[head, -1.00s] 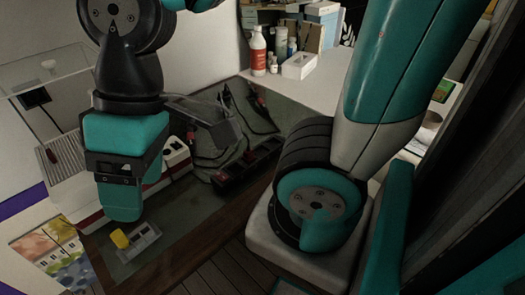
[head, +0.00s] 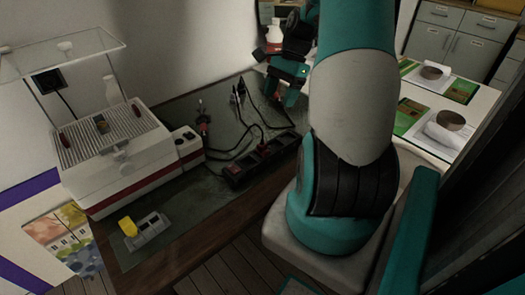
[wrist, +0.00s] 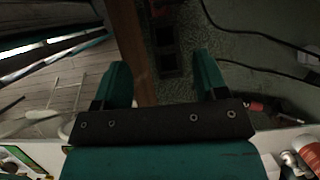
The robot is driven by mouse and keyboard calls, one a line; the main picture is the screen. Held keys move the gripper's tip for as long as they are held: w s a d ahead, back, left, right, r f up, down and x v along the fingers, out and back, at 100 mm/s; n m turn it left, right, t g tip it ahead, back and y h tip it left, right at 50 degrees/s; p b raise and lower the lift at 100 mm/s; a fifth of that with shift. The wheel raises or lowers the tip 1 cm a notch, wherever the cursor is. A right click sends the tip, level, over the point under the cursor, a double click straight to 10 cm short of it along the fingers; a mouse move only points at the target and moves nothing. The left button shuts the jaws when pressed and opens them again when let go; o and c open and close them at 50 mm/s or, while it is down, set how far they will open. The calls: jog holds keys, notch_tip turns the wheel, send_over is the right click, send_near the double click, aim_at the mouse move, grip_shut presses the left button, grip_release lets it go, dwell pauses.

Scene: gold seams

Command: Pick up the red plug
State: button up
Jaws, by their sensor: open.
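A small red plug (head: 203,118) on a dark cable shows in the head view, at the left end of the cables on the green mat. It is small and its exact shape is hard to make out. A red piece (wrist: 255,106) lies past the right finger in the wrist view; I cannot tell whether it is the same plug. My gripper (head: 284,86) is over the far right end of the mat, to the right of the plug and apart from it. In the wrist view my gripper (wrist: 162,75) has its teal fingers spread, with nothing between them.
A white machine (head: 125,165) stands left, with a grey block and yellow piece (head: 128,227) in front. White tables (head: 480,112) are on the right. Dark cables cross the mat.

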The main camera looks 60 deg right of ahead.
jog(key=x, duration=1)
jog(key=shift+a+f, duration=0.1)
jog(key=shift+a, duration=0.05)
jog(key=shift+x, duration=2.85)
jog(key=shift+s+a, duration=0.1)
jog(key=shift+a, duration=0.05)
grip_shut()
notch_tip(320, 180, up, 20)
jog(key=p, duration=0.2)
notch_tip(320, 180, up, 5)
jog(key=p, duration=0.6)
send_over(263, 143)
jog(key=shift+a, duration=0.15)
